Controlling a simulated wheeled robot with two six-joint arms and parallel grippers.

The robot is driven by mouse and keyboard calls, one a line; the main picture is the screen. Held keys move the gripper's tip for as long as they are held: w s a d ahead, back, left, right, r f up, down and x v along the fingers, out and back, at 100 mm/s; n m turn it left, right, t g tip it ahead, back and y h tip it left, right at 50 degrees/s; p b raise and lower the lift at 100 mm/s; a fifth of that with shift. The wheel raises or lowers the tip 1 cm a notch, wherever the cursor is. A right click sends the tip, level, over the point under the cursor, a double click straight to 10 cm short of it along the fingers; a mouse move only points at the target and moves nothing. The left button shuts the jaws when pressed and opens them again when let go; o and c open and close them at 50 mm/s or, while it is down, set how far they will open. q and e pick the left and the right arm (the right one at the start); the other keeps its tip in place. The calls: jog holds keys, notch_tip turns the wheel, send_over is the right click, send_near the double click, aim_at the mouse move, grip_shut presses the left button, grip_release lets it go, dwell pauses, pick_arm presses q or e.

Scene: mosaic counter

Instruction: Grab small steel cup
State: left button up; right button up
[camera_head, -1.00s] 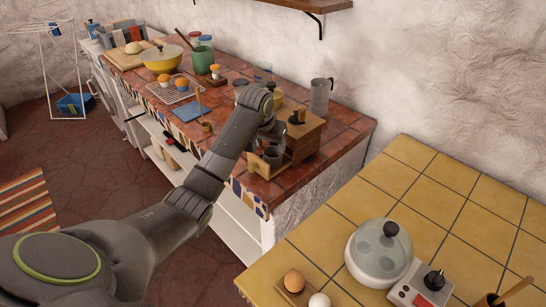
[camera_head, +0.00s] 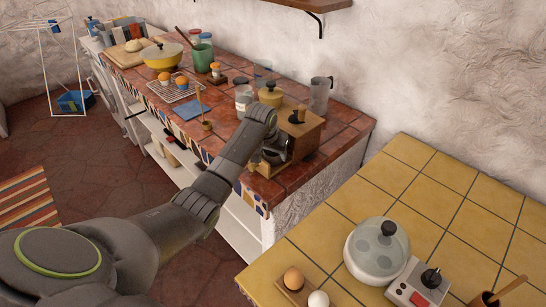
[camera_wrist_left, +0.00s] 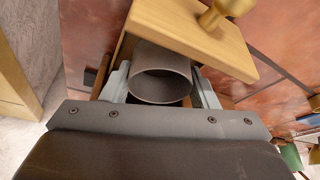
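The small steel cup (camera_wrist_left: 160,86) is a dark grey open cylinder, and the wrist view looks into its mouth. My left gripper (camera_wrist_left: 160,92) has one finger on each side of the cup, with the cup nearly filling the space between them. I see no clear squeeze on it, and the finger tips are partly hidden. In the head view the left gripper (camera_head: 274,153) is low at the front of the wooden grinder box (camera_head: 305,140), and its wrist hides much of the cup. My right gripper is not in view.
The grinder's wooden board (camera_wrist_left: 190,35) lies close beyond the cup. A yellow-tiled counter (camera_head: 330,235) is in front at right.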

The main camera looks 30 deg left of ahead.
pick_arm(q)
jog(key=c, duration=0.4)
jog(key=shift+o, duration=0.2)
jog(key=shift+r, duration=0.1)
